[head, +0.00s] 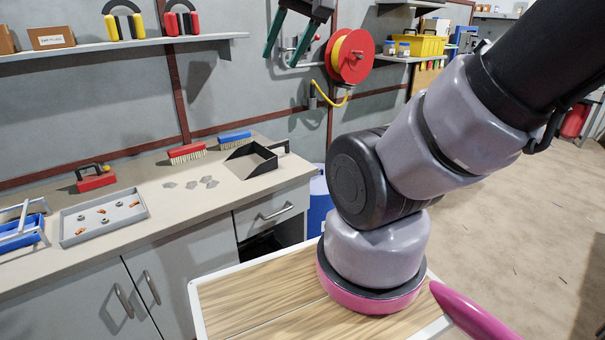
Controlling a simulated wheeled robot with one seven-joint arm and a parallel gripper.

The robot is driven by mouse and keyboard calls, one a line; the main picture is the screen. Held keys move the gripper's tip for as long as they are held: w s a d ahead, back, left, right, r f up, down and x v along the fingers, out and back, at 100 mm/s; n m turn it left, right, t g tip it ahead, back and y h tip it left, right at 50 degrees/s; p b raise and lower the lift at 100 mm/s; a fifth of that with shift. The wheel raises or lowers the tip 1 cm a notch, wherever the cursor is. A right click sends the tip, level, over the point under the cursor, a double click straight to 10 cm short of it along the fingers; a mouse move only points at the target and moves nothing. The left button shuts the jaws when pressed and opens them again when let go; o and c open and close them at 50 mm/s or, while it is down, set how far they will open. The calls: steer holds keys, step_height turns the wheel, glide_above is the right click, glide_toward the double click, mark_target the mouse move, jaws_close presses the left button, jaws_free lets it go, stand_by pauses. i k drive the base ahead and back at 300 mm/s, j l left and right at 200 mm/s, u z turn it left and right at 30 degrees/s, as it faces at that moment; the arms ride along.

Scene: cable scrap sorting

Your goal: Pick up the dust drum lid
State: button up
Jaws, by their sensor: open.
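A blue drum (318,207) stands on the floor past the right end of the workbench. My arm and the bench hide most of it, and I cannot make out a lid on it. My gripper (282,58) hangs at the top of the head view, in front of the grey wall. Its two teal fingers are apart, with nothing visible between them. It is above the bench and the drum, well away from both.
The workbench (215,195) holds a black dustpan (250,163), red and blue brushes, grey scraps and a grey tray (107,233) of small parts. A red cable reel (350,57) hangs on the wall near my gripper. Open floor lies at right.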

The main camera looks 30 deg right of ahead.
mark_target(319, 187)
steer(key=i+l, duration=0.5)
steer(key=l, duration=0.25)
steer(key=i+l+z, duration=0.15)
steer(key=i+l, duration=0.35)
steer(key=l, duration=0.25)
steer(key=i+l, duration=0.5)
steer(key=l, duration=0.15)
steer(key=l+z, duration=0.05)
